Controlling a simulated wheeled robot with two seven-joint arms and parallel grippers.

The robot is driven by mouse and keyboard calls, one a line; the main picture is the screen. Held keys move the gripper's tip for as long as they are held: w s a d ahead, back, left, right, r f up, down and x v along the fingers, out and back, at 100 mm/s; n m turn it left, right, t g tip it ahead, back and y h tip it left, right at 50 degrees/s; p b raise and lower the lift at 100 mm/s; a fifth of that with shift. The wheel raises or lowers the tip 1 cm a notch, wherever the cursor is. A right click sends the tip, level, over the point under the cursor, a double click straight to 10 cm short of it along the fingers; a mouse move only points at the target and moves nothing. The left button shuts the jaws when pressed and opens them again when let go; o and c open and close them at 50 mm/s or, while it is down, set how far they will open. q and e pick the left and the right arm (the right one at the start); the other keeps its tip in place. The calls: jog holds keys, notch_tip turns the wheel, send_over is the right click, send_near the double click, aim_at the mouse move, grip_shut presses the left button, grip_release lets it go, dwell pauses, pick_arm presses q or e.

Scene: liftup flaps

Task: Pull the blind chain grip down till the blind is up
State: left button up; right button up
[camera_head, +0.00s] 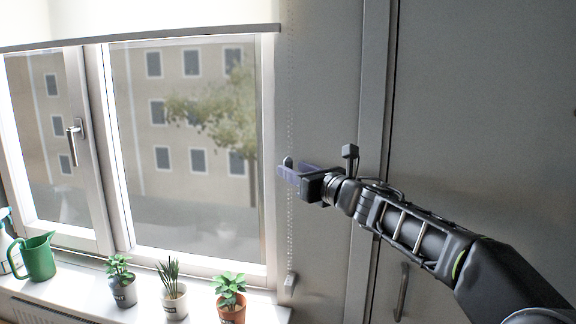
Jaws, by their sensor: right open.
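The white blind (140,18) hangs over the top of the window, with its grey bottom bar high on the panes. A thin bead chain (290,110) hangs down the wall right of the window frame. My right gripper (288,172) is open at the chain, about halfway down, with purplish fingers pointing left. A small dark rounded piece (288,162) shows at the fingertips. I cannot tell if it is the chain grip or part of the gripper, nor whether anything touches. A small light grey piece (290,283) sits at the chain's lower end. My left gripper is out of view.
The windowsill (75,296) holds a green watering can (39,258) and three potted plants: one left (121,282), one in the middle (173,291), one right (231,297), near the chain's foot. A grey cabinet (480,120) with a handle (401,291) stands at right.

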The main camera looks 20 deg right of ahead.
jog(key=w, duration=0.3)
jog(key=shift+w+a+p, duration=0.25)
jog(key=shift+p, duration=0.1)
grip_shut()
dwell(1.2)
